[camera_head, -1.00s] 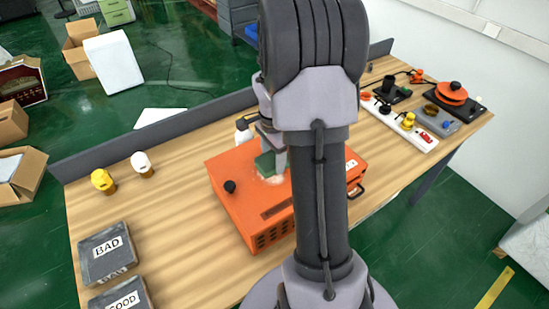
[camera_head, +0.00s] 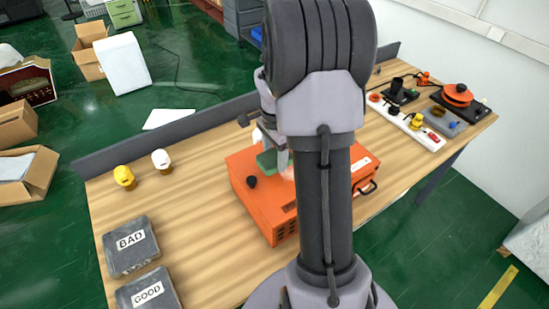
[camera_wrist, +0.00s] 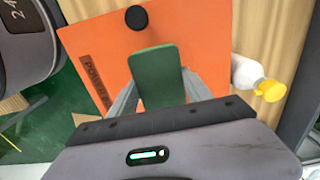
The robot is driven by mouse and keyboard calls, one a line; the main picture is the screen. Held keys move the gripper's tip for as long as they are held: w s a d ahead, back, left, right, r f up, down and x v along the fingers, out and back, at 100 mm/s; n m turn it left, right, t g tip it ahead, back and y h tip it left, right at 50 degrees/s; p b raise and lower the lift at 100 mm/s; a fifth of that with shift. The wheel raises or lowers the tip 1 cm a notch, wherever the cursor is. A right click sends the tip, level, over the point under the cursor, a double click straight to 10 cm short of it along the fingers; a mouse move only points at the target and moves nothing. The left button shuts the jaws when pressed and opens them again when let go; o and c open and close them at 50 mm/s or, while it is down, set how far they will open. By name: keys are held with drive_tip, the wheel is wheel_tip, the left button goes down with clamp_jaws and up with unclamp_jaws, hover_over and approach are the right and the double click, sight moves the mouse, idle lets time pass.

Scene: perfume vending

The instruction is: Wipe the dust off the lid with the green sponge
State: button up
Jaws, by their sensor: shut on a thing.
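The orange box (camera_head: 266,208) stands on the wooden table, with a flat lid and a black knob (camera_head: 252,182). Its lid also fills much of the wrist view (camera_wrist: 95,40). My gripper (camera_head: 271,143) is shut on the green sponge (camera_head: 268,163), over the lid and close to the knob. The sponge (camera_wrist: 157,75) shows upright between the fingers in the wrist view. A pale dust patch (camera_head: 288,173) shows on the lid just right of the sponge. I cannot tell whether the sponge touches the lid. My arm hides part of the box.
A white bottle with a yellow cap (camera_wrist: 249,76) stands beside the box. Yellow (camera_head: 124,177) and white (camera_head: 161,161) small caps stand at the left, with BAD (camera_head: 130,246) and GOOD (camera_head: 148,291) bins nearer. A power strip (camera_head: 410,122) lies at the right.

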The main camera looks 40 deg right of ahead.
drive_tip(key=shift+a+r+p, duration=0.1)
drive_tip(key=shift+r+p, duration=1.4)
drive_tip(key=shift+r, duration=0.9)
